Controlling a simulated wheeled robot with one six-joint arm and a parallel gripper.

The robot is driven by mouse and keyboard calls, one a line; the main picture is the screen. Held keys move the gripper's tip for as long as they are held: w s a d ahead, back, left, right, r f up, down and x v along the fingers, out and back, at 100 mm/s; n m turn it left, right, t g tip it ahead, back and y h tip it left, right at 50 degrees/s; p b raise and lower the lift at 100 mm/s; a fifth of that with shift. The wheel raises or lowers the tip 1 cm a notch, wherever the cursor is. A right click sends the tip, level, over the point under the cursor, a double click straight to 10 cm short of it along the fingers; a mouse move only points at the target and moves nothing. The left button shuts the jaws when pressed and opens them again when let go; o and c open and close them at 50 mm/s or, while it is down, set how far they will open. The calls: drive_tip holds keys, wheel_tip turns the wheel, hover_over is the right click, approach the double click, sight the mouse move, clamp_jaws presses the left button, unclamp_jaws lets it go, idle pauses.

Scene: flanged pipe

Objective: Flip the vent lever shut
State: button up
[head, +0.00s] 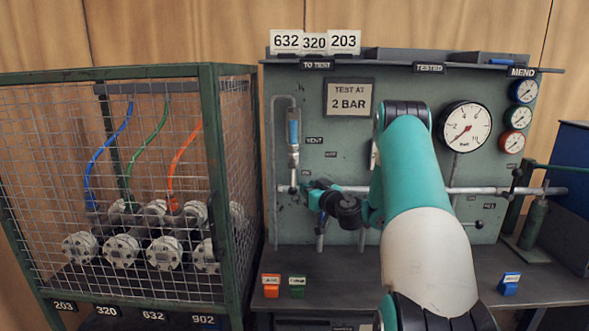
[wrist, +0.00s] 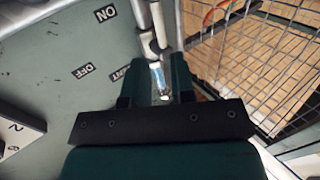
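The VENT label (head: 314,141) is on the green panel, right of a vertical pipe with a clear, blue-filled tube (head: 293,130). The small dark vent lever (head: 292,189) appears at the lower end of this pipe, but its exact position is hard to tell. My gripper (head: 308,188) is just right of it, close to the panel. In the wrist view, the two green fingers of my gripper (wrist: 163,72) stand apart, with the clear tube (wrist: 159,78) visible between them. I cannot see contact. The OFF label (wrist: 83,71) and ON label (wrist: 106,13) are left of the fingers.
A wire cage (head: 130,190) holding flanged pipes stands close on the left. A horizontal pipe (head: 490,190) crosses the panel behind my arm. A large gauge (head: 465,127) is at the right. Orange (head: 271,286) and green (head: 297,286) blocks sit on the bench.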

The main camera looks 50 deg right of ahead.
sight(294, 188)
drive_tip(key=p+x, duration=0.2)
drive_tip(key=x, duration=0.6)
drive_tip(key=shift+w+d+f+p, duration=0.1)
drive_tip(key=shift+w+f+p, duration=0.05)
drive_tip(key=shift+w+p, duration=0.2)
clamp_jaws()
